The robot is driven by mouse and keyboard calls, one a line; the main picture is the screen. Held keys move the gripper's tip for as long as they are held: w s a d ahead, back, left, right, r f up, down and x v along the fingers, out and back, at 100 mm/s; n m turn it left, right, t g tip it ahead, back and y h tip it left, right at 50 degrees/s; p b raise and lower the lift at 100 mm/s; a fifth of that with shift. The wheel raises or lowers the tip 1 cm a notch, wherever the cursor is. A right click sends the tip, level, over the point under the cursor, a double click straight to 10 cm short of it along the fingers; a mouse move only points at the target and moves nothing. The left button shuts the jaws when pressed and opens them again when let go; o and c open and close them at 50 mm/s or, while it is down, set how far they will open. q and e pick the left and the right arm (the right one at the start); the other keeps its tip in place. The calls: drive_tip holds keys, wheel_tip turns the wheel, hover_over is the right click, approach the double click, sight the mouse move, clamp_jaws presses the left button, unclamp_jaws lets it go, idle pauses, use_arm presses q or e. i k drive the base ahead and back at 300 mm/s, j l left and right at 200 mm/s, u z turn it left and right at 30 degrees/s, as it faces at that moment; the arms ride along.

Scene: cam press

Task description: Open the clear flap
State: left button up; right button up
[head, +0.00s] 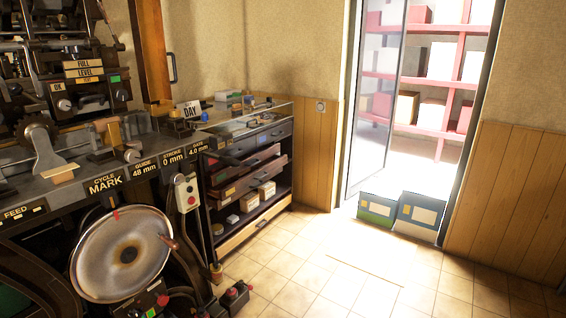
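I cannot pick out a clear flap with certainty. The press (75,185) fills the left side of the head view, with dark metal parts, labels and a round metal handwheel (122,254) low at its front. A see-through panel (377,95) with a dark frame stands at the left side of the bright doorway; I cannot tell whether this is the flap. Neither of my grippers shows in this view.
A drawer cabinet (262,212) stands right of the press, some drawers pulled out. A control box with a red button (190,193) hangs at the press. Two boxes (419,214) sit on the floor at the doorway. The tiled floor (330,275) in front is mostly clear.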

sight(257, 122)
drive_tip(key=i+z, duration=0.2)
drive_tip(key=i, duration=0.85)
drive_tip(key=i+j+z, duration=0.2)
drive_tip(key=i, duration=0.85)
